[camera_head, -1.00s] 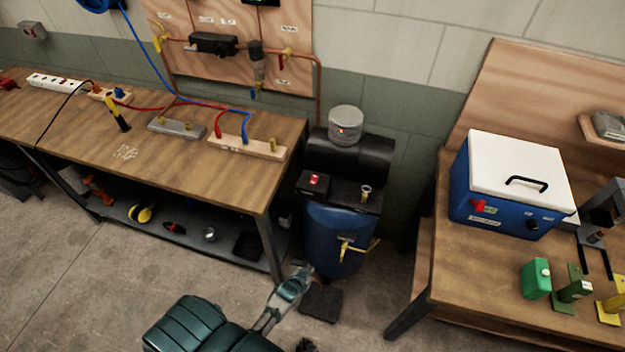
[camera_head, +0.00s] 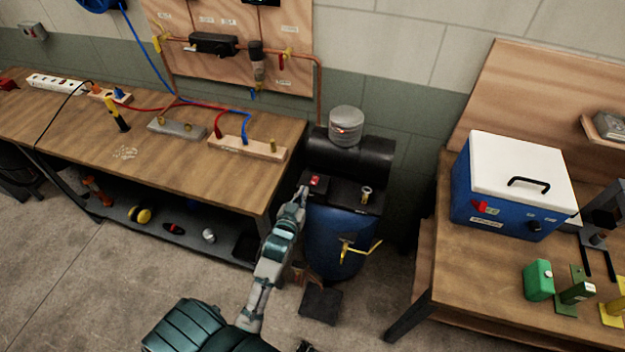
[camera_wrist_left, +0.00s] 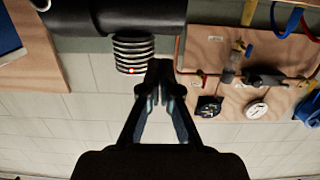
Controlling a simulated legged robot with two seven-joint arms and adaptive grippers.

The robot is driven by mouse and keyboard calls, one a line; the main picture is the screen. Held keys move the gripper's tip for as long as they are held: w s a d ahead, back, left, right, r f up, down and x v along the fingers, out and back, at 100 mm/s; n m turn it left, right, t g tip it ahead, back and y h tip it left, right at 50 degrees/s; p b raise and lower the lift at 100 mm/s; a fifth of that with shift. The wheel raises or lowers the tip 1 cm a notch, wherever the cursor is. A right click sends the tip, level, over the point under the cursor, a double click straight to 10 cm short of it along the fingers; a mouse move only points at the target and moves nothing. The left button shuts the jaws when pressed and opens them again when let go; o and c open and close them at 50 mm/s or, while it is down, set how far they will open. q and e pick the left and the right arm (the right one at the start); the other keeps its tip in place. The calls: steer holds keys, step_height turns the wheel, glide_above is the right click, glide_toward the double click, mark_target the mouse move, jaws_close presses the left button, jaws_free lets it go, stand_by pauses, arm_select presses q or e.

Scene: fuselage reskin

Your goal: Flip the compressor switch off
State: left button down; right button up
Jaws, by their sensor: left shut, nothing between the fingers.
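The compressor has a blue tank (camera_head: 331,240) with a black motor body and a grey ribbed cylinder head (camera_head: 346,126) on top. Its red switch (camera_head: 315,181) sits on the black plate at the left of the tank top. My left gripper (camera_head: 301,193) is at the plate's left front edge, just below and left of the switch. In the left wrist view the gripper (camera_wrist_left: 160,66) is shut and empty, with the ribbed cylinder (camera_wrist_left: 133,52) beyond its tips. The switch does not show there. Whether the fingers touch the switch cannot be told. My right gripper is not clearly seen.
A wooden workbench (camera_head: 175,165) with hoses stands to the left of the compressor. A bench on the right holds a blue cooler box (camera_head: 500,205) with a white lid. A yellow-handled valve (camera_head: 347,250) sticks out of the tank front. A dark pedal-like block (camera_head: 321,304) lies on the floor.

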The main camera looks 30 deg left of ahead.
arm_select(q)
glide_above(313, 182)
steer(key=shift+s+f, duration=0.25)
steer(key=shift+f, duration=0.4)
step_height(313, 182, down, 3)
steer(key=shift+w+r, duration=0.1)
steer(key=shift+f+b, duration=0.3)
steer(key=shift+f, duration=0.3)
steer(key=shift+r+p, duration=0.15)
steer(key=shift+p, duration=0.4)
steer(key=shift+f, duration=0.25)
step_height(313, 182, up, 5)
steer(key=p, duration=0.4)
steer(key=shift+f, duration=0.15)
steer(key=r+v, duration=0.1)
steer(key=v, duration=0.8)
steer(key=shift+r, duration=0.4)
arm_select(e)
step_height(313, 182, up, 4)
steer(key=shift+s+d+r, duration=0.1)
arm_select(q)
steer(key=shift+w, duration=0.15)
